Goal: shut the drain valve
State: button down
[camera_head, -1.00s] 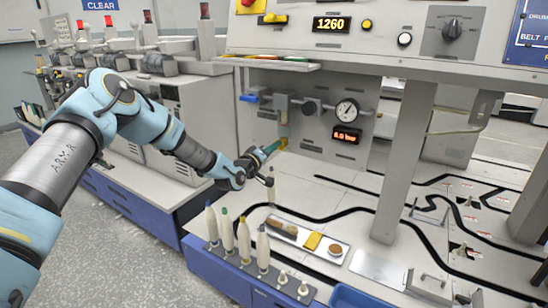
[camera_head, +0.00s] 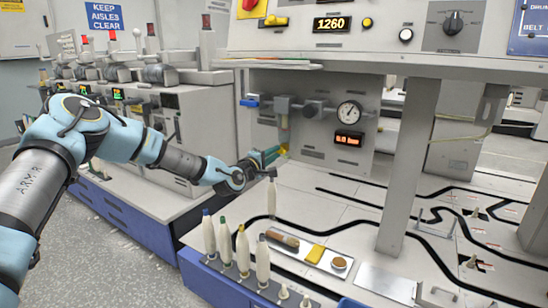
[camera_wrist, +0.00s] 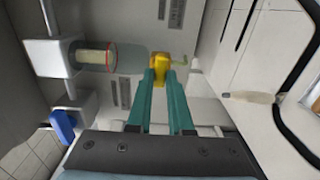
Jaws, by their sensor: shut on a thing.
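The drain valve is a small yellow fitting (camera_wrist: 160,68) under the clear filter bowl (camera_wrist: 97,56). In the head view it is a small yellow patch (camera_head: 285,148) below the bowl, mostly hidden by my gripper. My gripper (camera_wrist: 161,80) has two teal fingers, with their tips closed in on the yellow fitting. In the head view my gripper (camera_head: 278,154) reaches in from the left, just under the bowl. I cannot tell from these views how far the valve is turned.
A pressure gauge (camera_head: 349,113) and a lit display (camera_head: 348,139) are right of the bowl. A blue handle (camera_wrist: 62,125) is on the same line. A cream bobbin (camera_head: 272,199) stands close below my gripper; more stand in a front rack (camera_head: 243,284). A post (camera_head: 408,170) rises at right.

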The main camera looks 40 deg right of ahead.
dwell(0.4)
jog(key=c, duration=0.8)
grip_release()
jog(key=v, duration=1.1)
jog(key=shift+b, duration=0.3)
